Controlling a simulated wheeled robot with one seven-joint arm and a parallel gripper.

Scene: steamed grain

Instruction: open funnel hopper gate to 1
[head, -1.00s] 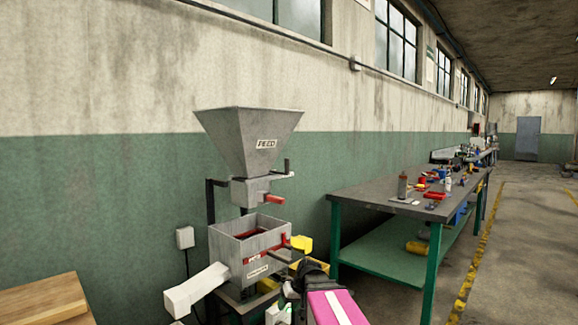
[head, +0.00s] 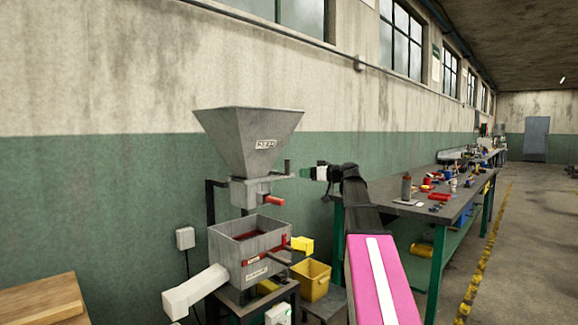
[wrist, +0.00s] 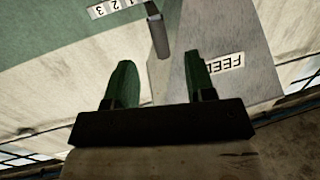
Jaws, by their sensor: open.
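The grey funnel hopper (head: 247,140) with a FEED label stands over a grey gate box (head: 245,192). A lever with a short upright grey handle (head: 287,166) sticks out at the gate's right. In the wrist view this handle (wrist: 158,36) hangs between and beyond my fingertips, beside a number strip (wrist: 118,6) reading 1, 2, 3. I cannot tell which number the lever marks. My gripper (head: 304,173) is just right of the handle, level with it, and appears apart from it.
A yellow bucket (head: 312,282) stands lower right. A green-legged workbench (head: 420,212) with tools is behind my arm. A wooden top (head: 40,300) is at lower left.

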